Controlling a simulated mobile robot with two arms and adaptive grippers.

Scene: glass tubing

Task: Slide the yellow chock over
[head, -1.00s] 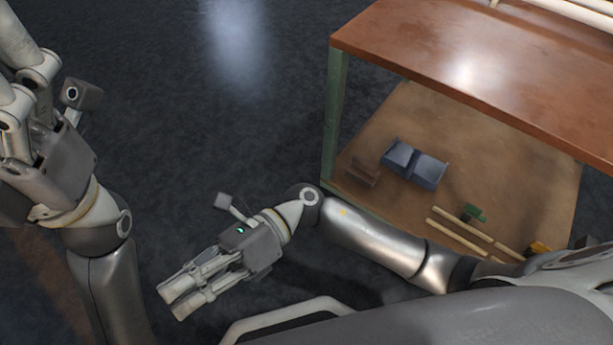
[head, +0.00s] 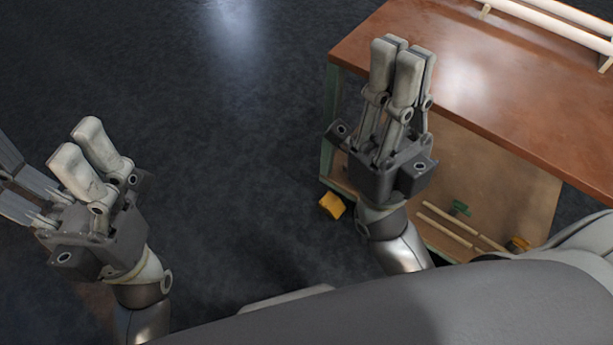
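A yellow chock (head: 332,205) lies on the dark floor beside the table's near left corner, just left of my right wrist. Another small yellow piece (head: 518,244) shows at the front of the lower shelf, partly hidden by my body. My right gripper (head: 397,62) points up in front of the table, above and to the right of the chock on the floor. Its fingers look close together, but this angle does not show the gap clearly. My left gripper (head: 83,152) is at the left over the floor, fingers apart and empty. Neither gripper touches a chock.
The wooden table top (head: 480,80) carries pale tubes (head: 550,25) at its far right. The lower shelf (head: 495,185) holds pale rods (head: 450,226) and a small green piece (head: 460,208). Floor between my arms is clear.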

